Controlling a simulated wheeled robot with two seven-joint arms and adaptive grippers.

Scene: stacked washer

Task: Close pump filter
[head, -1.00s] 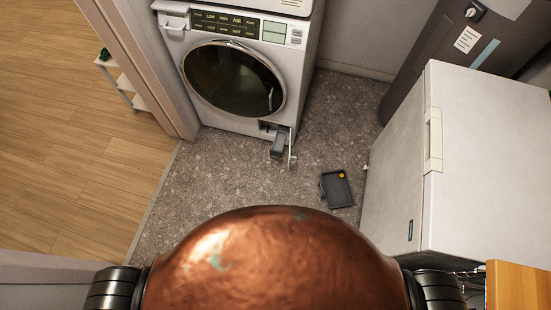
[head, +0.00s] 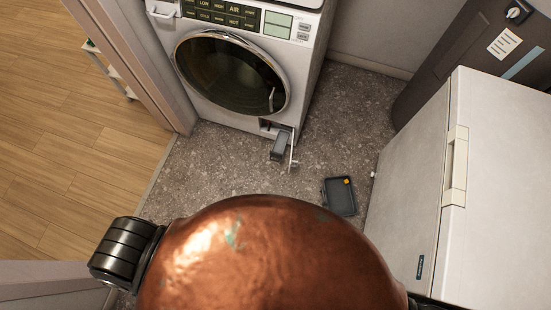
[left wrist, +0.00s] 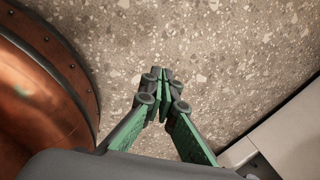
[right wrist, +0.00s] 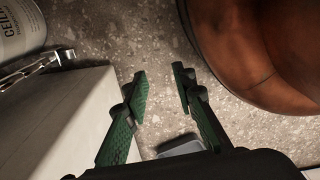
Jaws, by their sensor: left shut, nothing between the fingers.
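The pump filter (head: 280,147) is a grey block sticking out of a small opening at the washer's lower right corner, in the head view. A thin white flap (head: 293,152) stands open beside it. The washer (head: 220,115) has its round door closed. In the left wrist view my left gripper (left wrist: 162,82) is shut and empty above the speckled floor. In the right wrist view my right gripper (right wrist: 160,84) is open and empty above the floor. Neither gripper shows in the head view, and neither wrist view shows the filter.
A dark tray (head: 340,200) with a small orange-yellow thing lies on the floor. A white chest (head: 490,190) stands at the right, a dark grey unit (head: 455,50) behind it. A door frame (head: 130,60) bounds the left.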

